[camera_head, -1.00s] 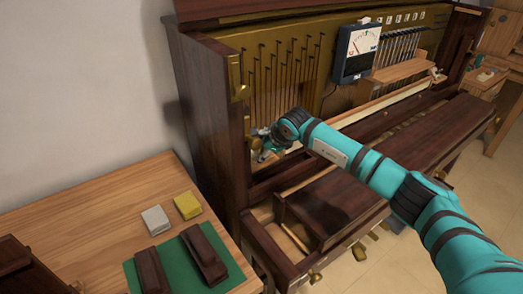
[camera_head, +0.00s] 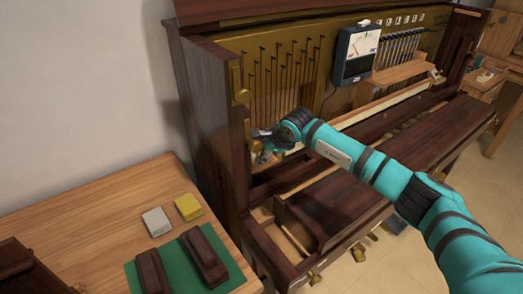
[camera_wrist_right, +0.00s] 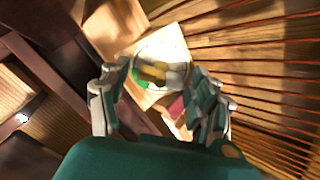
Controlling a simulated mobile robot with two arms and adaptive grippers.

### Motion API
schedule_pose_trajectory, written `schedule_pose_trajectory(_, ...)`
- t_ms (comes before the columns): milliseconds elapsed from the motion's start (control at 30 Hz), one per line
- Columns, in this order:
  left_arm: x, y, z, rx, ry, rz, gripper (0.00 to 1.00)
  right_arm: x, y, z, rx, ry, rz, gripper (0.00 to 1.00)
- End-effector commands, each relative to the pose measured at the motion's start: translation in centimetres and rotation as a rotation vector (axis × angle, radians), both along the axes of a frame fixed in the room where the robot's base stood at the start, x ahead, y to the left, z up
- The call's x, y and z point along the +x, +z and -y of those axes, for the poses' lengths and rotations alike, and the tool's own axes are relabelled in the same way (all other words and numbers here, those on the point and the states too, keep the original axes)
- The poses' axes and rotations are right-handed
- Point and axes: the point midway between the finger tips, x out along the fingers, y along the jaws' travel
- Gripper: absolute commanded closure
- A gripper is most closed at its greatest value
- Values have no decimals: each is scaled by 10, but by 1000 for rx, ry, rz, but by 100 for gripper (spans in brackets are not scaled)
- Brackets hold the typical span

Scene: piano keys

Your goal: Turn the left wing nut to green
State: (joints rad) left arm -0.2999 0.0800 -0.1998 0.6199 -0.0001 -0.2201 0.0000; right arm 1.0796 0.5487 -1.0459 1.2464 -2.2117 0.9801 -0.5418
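A brass-coloured wing nut (camera_wrist_right: 156,72) sits on a pale round dial in the right wrist view. Green shows at the dial's lower left, and a red patch (camera_wrist_right: 176,106) lies below right. My right gripper (camera_wrist_right: 160,70) has its two fingers apart, one on each side of the wing nut. A pale gap shows on the left side; contact on the right side is unclear. In the head view my right gripper (camera_head: 261,143) is at the piano's inner left end, and it hides the wing nut there. My left gripper is out of view.
A gauge box (camera_head: 356,52) with a needle stands on the piano's back. Tuning pins and strings (camera_head: 285,75) lie behind my right gripper. The piano's dark side post (camera_head: 215,110) is close on its left. A wooden table (camera_head: 95,215) with blocks stands at the left.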

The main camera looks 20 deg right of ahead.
Motion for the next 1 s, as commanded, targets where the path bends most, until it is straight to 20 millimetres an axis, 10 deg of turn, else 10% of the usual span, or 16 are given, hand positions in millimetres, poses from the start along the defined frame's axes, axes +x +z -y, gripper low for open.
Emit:
schedule_pose_trajectory(300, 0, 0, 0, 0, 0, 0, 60, 0, 0, 0, 0, -1, 1, 79)
schedule_pose_trajectory(1000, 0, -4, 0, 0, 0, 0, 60, 0, 0, 1, 230, -294, -82, 79)
